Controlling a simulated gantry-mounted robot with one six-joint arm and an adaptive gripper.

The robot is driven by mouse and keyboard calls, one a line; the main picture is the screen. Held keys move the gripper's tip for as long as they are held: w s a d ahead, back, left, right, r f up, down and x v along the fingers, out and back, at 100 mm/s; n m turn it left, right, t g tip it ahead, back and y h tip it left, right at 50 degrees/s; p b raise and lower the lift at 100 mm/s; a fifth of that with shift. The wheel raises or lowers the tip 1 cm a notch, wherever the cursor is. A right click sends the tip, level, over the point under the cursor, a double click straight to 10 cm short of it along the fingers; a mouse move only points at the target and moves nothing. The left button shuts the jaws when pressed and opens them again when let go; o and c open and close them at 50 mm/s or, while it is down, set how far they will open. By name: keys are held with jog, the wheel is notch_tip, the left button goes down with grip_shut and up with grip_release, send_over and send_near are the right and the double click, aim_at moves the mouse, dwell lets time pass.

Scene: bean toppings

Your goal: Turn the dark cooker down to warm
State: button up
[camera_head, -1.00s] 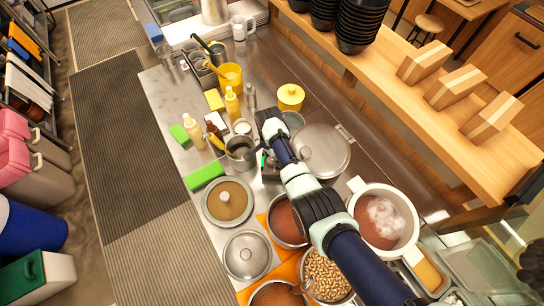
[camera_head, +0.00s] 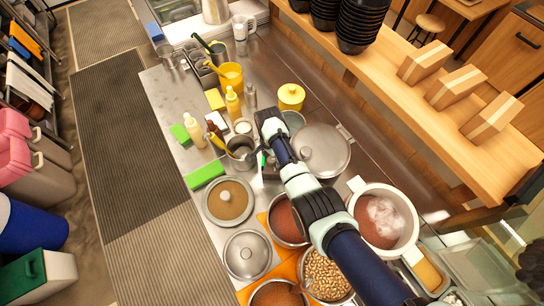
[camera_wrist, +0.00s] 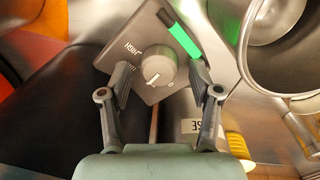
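The cooker's dark control panel (camera_wrist: 128,62) fills the upper middle of the wrist view. On it is a round grey knob (camera_wrist: 158,68) with a pale pointer line, beside the printed word HIGH; the other marks are hard to read. A bright green strip (camera_wrist: 183,40) lies along the panel's edge. My gripper (camera_wrist: 161,76) is open, one finger on each side of the knob, with gaps visible between both fingers and the knob. In the head view my arm covers most of the panel; the fingertips are hidden there.
A metal lid (camera_head: 323,150) lies right of my arm. A white pot (camera_head: 408,218) of steaming brown food and a pot of beans (camera_head: 325,275) stand nearer the front. A metal cup (camera_head: 240,150), bottles (camera_head: 195,133) and a yellow jar (camera_head: 291,96) stand close to my wrist.

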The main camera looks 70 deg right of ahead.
notch_tip(320, 180, up, 12)
jog(key=shift+w+d, duration=0.15)
jog(key=shift+w, duration=0.15)
dwell(0.3)
